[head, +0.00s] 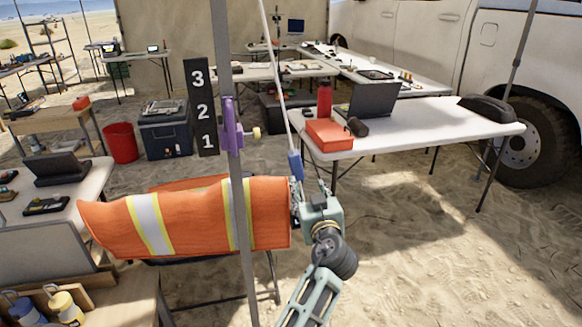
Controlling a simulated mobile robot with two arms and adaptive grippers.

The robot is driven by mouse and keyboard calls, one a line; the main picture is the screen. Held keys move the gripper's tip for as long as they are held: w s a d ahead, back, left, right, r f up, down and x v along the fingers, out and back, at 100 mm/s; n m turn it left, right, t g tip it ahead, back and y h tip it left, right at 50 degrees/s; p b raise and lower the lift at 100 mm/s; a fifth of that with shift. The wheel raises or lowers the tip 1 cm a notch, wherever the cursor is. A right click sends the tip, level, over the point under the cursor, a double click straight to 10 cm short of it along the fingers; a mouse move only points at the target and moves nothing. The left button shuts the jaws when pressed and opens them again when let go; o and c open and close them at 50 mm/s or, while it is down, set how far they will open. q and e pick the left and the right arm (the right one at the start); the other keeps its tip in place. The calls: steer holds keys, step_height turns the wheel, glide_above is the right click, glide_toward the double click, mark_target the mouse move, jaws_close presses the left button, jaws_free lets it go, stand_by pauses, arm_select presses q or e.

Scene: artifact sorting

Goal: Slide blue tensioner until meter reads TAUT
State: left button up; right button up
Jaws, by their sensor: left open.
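The blue tensioner (295,165) sits on a pale rope (277,70) that slants down from the top of the head view. My left gripper (308,188) is open, just below and beside the tensioner. One finger is close to its lower end; I cannot tell whether they touch. No meter reading TAUT can be made out. My right gripper is not in view.
A grey pole (238,190) with a purple clamp (231,125) stands left of the rope. An orange safety vest (185,222) is behind the pole. A white table (440,118) with an orange box (329,134) stands behind. Sand at right is clear.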

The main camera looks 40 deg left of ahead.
mark_target(297, 168)
arm_select(q)
steer(key=r, duration=0.1)
steer(key=a+r+n, duration=0.1)
steer(key=r+y, duration=0.1)
steer(key=shift+s+a, duration=0.3)
steer(key=shift+s, duration=0.1)
steer(key=p+x, duration=0.1)
steer(key=x, duration=0.5)
steer(key=shift+a+p, duration=0.15)
steer(key=shift+p, duration=0.25)
steer(key=shift+w+a+f, duration=0.1)
steer(key=shift+w+a, duration=0.25)
steer(key=shift+w, duration=0.05)
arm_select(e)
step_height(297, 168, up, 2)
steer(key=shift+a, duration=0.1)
arm_select(q)
jaws_close()
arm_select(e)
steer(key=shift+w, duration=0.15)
